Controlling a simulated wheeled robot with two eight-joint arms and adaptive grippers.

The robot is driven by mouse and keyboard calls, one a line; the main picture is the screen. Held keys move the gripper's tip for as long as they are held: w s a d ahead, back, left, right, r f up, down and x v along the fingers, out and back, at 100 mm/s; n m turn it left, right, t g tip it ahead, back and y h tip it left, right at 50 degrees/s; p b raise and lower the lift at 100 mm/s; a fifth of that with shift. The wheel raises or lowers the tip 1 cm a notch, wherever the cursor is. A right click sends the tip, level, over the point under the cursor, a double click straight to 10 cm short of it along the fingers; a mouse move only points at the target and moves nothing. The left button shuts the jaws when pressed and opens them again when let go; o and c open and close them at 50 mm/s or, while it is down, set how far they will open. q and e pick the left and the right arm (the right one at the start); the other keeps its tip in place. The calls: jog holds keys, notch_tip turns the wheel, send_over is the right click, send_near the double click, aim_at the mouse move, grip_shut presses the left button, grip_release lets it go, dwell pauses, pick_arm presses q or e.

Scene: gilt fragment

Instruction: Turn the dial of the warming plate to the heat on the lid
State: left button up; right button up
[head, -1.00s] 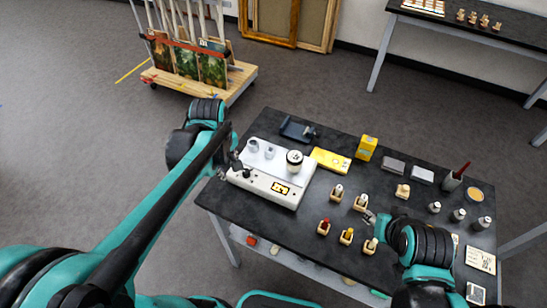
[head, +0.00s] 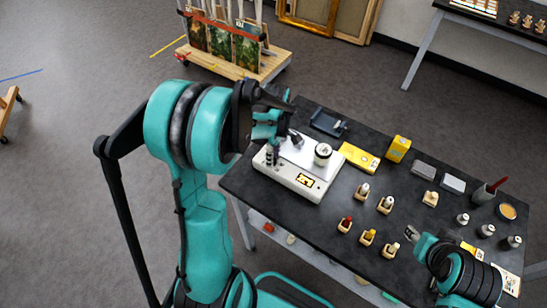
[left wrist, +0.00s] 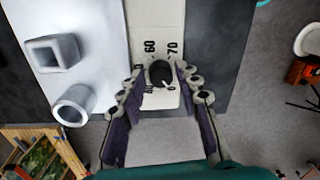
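My left gripper (left wrist: 161,76) has one finger on each side of the dial, apparently with small gaps.
Two small grey-white hollow pieces, one square (left wrist: 55,53) and one round (left wrist: 74,104), are on the plate near my left gripper. A yellow box (head: 398,148), a yellow flat pack (head: 359,157) and several small bottles stand to the right.

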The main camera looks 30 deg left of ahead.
pick_arm(q)
jog(key=shift+f, duration=0.15)
grip_shut()
jog(key=shift+m, duration=0.5)
jog(key=m, duration=0.4)
jog(key=shift+m+b, duration=0.35)
jog(key=shift+m, duration=0.05)
jog(key=m, duration=0.6)
jog(key=shift+s+y, duration=0.1)
jog(key=shift+y, duration=0.2)
jog(key=m+b, duration=0.1)
jog(key=m, duration=0.6)
jog(key=shift+m+t, duration=0.3)
jog(key=shift+t, duration=0.1)
jog(key=m, duration=0.6)
jog(key=shift+s, duration=0.1)
jog(key=shift+m, duration=0.3)
